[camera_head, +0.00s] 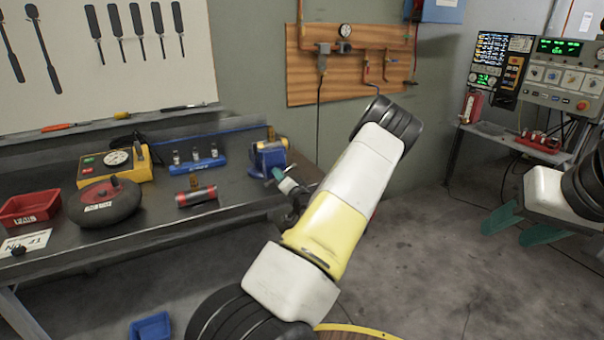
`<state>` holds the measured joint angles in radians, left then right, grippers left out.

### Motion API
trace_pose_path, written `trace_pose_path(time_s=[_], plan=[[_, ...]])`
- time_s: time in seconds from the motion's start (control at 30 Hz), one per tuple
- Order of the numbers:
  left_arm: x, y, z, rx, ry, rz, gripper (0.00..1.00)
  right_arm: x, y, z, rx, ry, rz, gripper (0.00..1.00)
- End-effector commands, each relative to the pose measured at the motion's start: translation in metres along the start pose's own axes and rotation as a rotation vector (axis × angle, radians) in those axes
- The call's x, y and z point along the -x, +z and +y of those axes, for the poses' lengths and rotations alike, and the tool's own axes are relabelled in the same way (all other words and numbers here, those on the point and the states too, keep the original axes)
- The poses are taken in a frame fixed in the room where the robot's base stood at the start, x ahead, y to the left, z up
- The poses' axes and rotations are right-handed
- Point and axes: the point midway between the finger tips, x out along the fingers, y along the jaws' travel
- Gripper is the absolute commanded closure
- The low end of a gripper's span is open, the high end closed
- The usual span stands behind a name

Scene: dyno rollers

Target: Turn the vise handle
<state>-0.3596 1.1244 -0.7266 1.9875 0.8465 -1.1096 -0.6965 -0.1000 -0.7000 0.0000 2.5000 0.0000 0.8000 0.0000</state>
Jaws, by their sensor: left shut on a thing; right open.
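The blue vise (268,155) stands at the right end of the dark workbench (130,232). My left arm reaches up from the bottom of the head view, and its wrist bends back toward the bench. My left gripper (280,180), with teal fingers, is just below and in front of the vise. It is shut on the vise handle, which is small here and mostly hidden by the fingers. My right gripper (522,228) is at the right, open and empty above the floor, with its two teal fingers apart.
On the bench are a red-and-black cylinder (196,196), a dark round roller (103,205), a yellow gauge box (115,167), a blue rack (197,165) and a red tray (30,207). A blue bin (151,327) is below. A control console (555,75) stands at right.

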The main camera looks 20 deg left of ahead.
Motion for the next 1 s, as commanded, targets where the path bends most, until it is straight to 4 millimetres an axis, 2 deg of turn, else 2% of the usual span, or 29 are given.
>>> trace_pose_path(time_s=[1.0], plan=[[0.0024, -0.0004, 0.0009, -0.97, 0.004, 0.002, 1.0, 0.0, 0.0, 0.0, 0.0, 0.0, 0.0, 0.54]])
